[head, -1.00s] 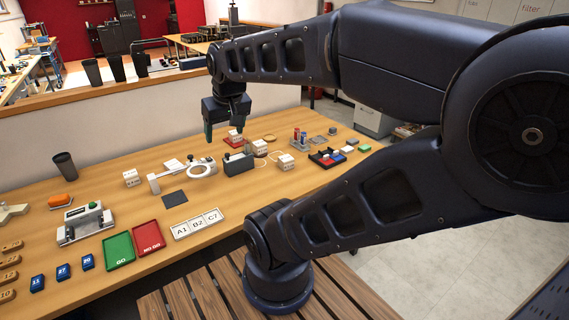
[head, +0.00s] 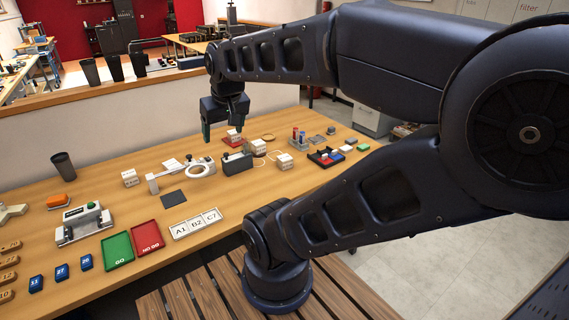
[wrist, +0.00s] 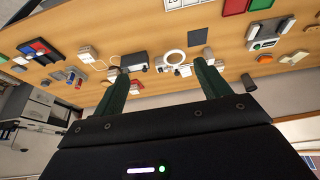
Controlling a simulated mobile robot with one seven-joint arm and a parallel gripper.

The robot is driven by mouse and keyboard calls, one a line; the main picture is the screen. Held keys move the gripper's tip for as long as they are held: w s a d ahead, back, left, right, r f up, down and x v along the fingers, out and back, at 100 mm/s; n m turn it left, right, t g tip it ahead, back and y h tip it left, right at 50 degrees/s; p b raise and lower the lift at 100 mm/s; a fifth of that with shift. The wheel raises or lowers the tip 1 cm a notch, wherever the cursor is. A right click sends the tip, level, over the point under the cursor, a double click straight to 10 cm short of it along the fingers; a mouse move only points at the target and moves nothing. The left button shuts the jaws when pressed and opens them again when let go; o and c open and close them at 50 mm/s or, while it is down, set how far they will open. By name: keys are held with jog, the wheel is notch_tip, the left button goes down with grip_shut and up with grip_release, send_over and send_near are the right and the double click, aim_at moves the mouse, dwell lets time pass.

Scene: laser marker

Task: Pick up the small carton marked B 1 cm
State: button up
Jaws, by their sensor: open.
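Several small white cartons with dark print stand on the wooden table. My gripper (head: 223,130) is open and empty above the table's far side, pointing down. In the wrist view its two fingers (wrist: 163,70) are spread apart with nothing between them.
The ring device (head: 198,169) and a dark grey box (head: 237,163) stand mid-table. In front lie a green tray (head: 118,250), a red tray (head: 147,237) and a label plate (head: 196,223). A black cup (head: 64,165) is at the far left. A low wall (head: 100,125) backs the table.

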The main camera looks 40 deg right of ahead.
jog(key=n+g+h, duration=0.5)
jog(key=n, duration=1.2)
send_near(284, 157)
jog(key=shift+y, duration=0.3)
jog(key=shift+x, duration=5.65)
jog(key=shift+s+d, duration=0.1)
jog(key=shift+s, duration=0.05)
jog(key=c, duration=1.1)
jog(key=shift+o, duration=0.2)
jog(key=shift+r, duration=0.15)
